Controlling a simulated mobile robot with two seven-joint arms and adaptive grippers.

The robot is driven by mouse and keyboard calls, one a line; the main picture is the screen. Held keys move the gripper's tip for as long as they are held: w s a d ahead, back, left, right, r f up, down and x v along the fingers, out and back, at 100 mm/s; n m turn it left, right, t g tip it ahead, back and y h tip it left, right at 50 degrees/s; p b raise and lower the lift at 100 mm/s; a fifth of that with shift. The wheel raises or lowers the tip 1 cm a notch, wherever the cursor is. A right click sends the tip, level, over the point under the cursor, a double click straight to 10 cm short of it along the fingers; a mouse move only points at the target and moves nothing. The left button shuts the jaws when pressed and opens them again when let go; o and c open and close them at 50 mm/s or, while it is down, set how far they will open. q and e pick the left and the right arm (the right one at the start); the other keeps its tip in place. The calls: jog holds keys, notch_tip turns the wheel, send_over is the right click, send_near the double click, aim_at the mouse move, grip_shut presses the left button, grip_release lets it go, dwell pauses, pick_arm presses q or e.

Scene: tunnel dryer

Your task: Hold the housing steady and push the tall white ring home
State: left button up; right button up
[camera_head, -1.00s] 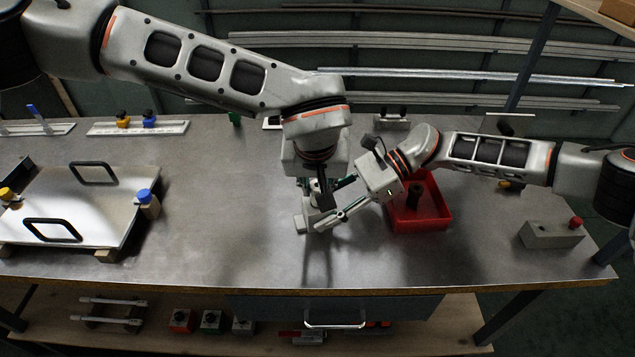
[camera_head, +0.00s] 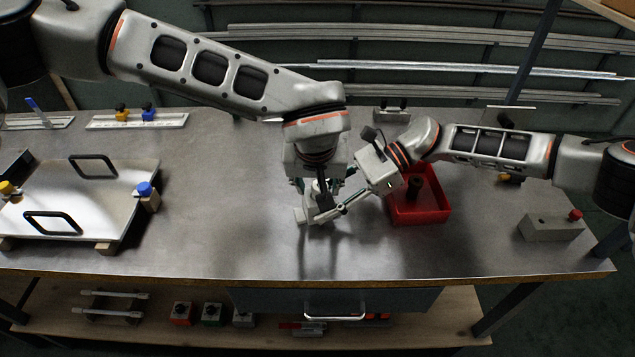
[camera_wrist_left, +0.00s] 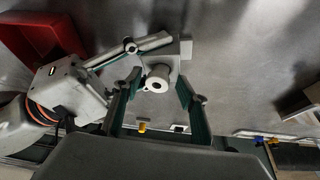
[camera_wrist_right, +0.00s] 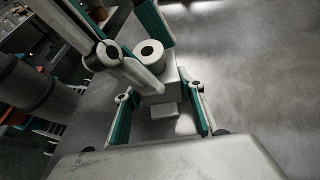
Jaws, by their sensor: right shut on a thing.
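The tall white ring (camera_wrist_left: 157,78) stands at the grey housing (camera_wrist_left: 172,66), its open end facing the left wrist camera. The ring also shows in the right wrist view (camera_wrist_right: 151,53), above the block-like housing (camera_wrist_right: 170,85). How deep the ring sits cannot be told. My right gripper (camera_head: 335,205) is shut on the housing, which rests on the table. My left gripper (camera_wrist_left: 160,80) points down over the housing, its fingers apart on either side of the ring with gaps showing. In the head view the left gripper (camera_head: 320,187) hides most of the ring.
A red bin (camera_head: 437,212) with a dark cylindrical part (camera_head: 414,186) stands close to the right gripper. A grey box with a red button (camera_head: 552,227) is farther right. A metal plate with two black handles (camera_head: 90,195) lies left. The table (camera_head: 220,200) between is clear.

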pick_arm(q)
jog(key=v, duration=1.2)
